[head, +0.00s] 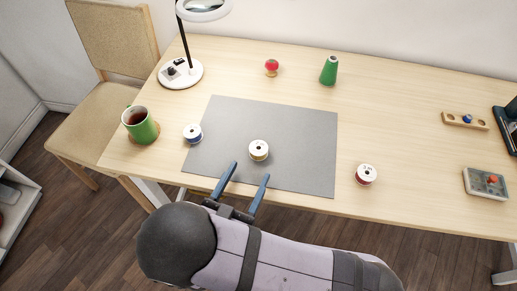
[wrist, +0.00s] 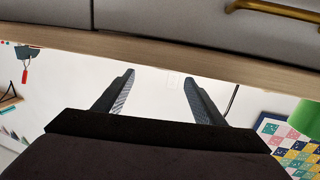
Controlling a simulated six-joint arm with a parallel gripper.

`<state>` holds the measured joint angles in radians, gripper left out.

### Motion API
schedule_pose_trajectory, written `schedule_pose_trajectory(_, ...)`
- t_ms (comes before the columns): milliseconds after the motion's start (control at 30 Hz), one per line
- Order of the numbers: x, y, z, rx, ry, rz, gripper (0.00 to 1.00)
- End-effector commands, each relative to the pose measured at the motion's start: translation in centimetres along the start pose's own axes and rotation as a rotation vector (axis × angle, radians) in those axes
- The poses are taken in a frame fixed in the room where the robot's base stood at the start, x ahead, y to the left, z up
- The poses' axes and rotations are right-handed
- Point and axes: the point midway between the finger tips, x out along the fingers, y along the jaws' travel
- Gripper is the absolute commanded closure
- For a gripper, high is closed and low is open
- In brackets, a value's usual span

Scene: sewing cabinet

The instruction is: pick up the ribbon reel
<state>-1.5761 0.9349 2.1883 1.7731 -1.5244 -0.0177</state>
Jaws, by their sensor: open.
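Three small reels with white flanges show in the head view. One with a yellowish winding (head: 259,150) sits on the grey mat (head: 305,175), a blue one (head: 193,133) at the mat's left edge, and a red one (head: 366,174) on bare table right of the mat. I cannot tell which is meant by the ribbon reel. My gripper (head: 251,170) is open and empty, its blue fingertips just in front of the yellowish reel in the picture; its height is unclear. In the wrist view the gripper (wrist: 158,78) has nothing between its fingers, and no reel shows.
A green mug (head: 141,127) stands left and a white lamp base (head: 181,73) behind it. A red-topped item (head: 272,66) and a green cone (head: 329,71) stand at the back. A wooden holder (head: 465,121) and grey box (head: 486,183) lie right. The wrist view shows a brass handle (wrist: 262,7).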

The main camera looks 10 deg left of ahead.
Motion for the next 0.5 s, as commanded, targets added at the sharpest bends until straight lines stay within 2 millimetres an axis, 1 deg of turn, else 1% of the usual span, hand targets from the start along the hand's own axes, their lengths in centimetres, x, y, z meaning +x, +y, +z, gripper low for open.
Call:
schedule_pose_trajectory(67, 0.2, 0.0, 0.0, 0.0, 0.0, 0.001, 0.36)
schedule_pose_trajectory(300, 1.9, 0.0, -0.1, -0.001, 0.0, 0.002, 0.36)
schedule_pose_trajectory(500, 2.3, -0.1, -0.1, 0.0, 0.0, 0.0, 0.36)
